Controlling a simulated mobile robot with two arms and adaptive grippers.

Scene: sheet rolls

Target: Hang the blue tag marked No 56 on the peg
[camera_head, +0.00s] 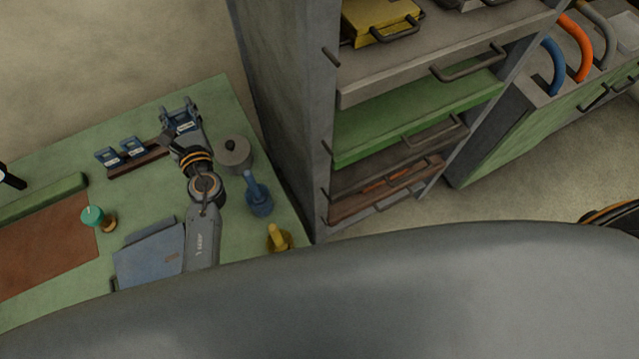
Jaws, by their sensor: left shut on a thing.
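My left gripper (179,112) is at the back of the green table, beside the right end of a dark rack (150,163). It is shut on a small blue tag with a white label (185,127); the number is too small to read. Two more blue pieces with white labels, one on the left (107,157) and one on the right (132,146), stand on the rack. I cannot tell for sure which thing is the peg; short dark rods, one of them high up (331,57), stick out at the shelf unit's front edge. My right gripper is out of view.
On the table (60,160) are a grey round lidded thing (234,153), a blue upright-handled piece (257,195), a yellow one (278,238), a teal knob (92,216) and a brown mat (45,250). The tall grey shelf unit (285,90) stands close on the right.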

